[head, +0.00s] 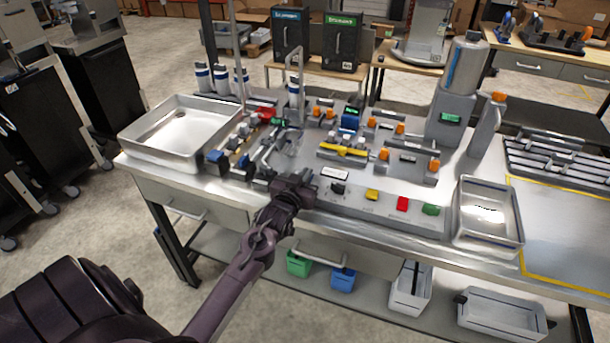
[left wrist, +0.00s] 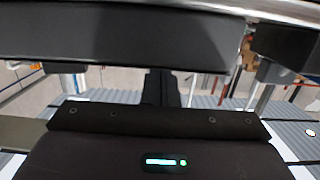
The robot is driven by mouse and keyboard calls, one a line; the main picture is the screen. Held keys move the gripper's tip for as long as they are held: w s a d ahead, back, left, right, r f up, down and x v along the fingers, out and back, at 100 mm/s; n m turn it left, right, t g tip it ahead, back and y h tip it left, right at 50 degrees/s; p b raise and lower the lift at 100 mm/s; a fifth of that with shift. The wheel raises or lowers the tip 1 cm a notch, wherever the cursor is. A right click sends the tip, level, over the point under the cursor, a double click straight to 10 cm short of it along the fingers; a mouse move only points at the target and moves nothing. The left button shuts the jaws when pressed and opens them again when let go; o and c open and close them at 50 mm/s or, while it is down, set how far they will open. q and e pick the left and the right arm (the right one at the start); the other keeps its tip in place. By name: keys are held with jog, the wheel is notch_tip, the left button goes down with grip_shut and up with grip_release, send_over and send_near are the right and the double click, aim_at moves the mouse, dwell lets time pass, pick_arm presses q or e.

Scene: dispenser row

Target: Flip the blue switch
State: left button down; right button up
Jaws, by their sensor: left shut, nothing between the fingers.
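My left gripper (head: 304,174) is shut and empty at the front edge of the bench, just left of the sloped front panel (head: 385,213). On this panel stand a dark switch (head: 338,187), a yellow switch (head: 372,195), a red switch (head: 402,204) and a green switch (head: 431,209). No clearly blue switch shows in this row; the gripper may cover part of it. A blue part (head: 350,121) shows farther back among the fixtures, too small to identify. In the left wrist view, dark gripper fingers (left wrist: 160,88) show below a dark bar. My right gripper is out of view.
A metal tray (head: 130,134) stands at the bench's left and another tray (head: 487,240) at its right. Valves and levers with blue, red and orange parts crowd the middle. A tall grey dispenser (head: 463,75) stands at the back right. Bins sit on the lower shelf.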

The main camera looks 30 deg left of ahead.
pick_arm(q)
jog(key=shift+w+r+g+p, duration=0.15)
jog(key=shift+g+p, duration=0.15)
jog(key=shift+p, duration=0.45)
jog(key=shift+f, duration=0.4)
jog(key=shift+r, duration=0.2)
jog(key=r+p, duration=0.3)
jog(key=r, duration=0.1)
jog(key=shift+w+a+p, duration=0.1)
jog(key=shift+w+p, duration=0.2)
jog(key=shift+w, duration=0.05)
jog(key=r+b+v, duration=0.1)
jog(key=b+v, duration=0.2)
jog(key=v, duration=0.7)
jog(key=shift+r, duration=0.25)
